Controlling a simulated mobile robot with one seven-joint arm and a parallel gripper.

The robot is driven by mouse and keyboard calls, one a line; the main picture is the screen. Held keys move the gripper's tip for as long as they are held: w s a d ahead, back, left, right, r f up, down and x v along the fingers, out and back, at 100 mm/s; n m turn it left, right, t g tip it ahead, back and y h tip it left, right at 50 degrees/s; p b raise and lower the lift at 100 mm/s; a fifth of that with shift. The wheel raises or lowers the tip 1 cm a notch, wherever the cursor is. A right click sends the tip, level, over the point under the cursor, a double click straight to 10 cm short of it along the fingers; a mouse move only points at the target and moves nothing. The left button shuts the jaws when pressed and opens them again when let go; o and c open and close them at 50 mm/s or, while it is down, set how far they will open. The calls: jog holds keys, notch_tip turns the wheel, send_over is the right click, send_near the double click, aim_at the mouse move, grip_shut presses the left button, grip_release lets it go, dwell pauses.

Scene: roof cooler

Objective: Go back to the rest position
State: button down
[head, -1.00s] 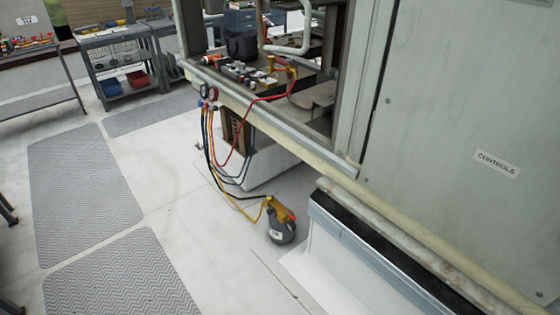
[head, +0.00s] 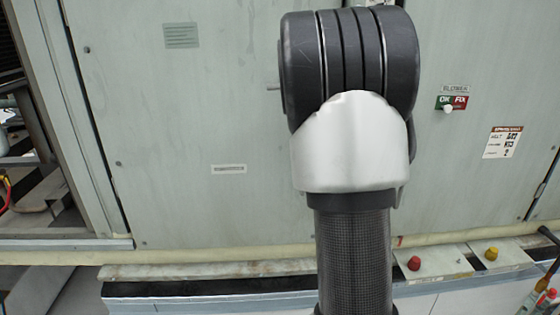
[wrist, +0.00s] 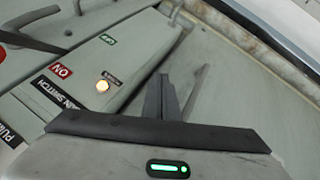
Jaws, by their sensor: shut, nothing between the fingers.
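My arm stands upright in the middle of the head view and covers part of the cooler's pale green panel (head: 210,120). My gripper is out of the head view. In the wrist view my gripper (wrist: 165,82) shows its dark fingers closed together with nothing held. Behind it is a grey-green panel with a lit round lamp (wrist: 102,86) and labels reading ON, OFF and SWITCH. The fingers appear in front of the panel; whether they touch it I cannot tell.
A pale ledge (head: 210,268) runs along the foot of the panel. Open framework with a red hose is at far left.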

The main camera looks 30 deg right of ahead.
jog(key=s+d+r, duration=0.1)
jog(key=s+r, duration=0.5)
jog(key=r, duration=0.1)
jog(key=shift+d+r, duration=0.35)
jog(key=shift+r, duration=0.05)
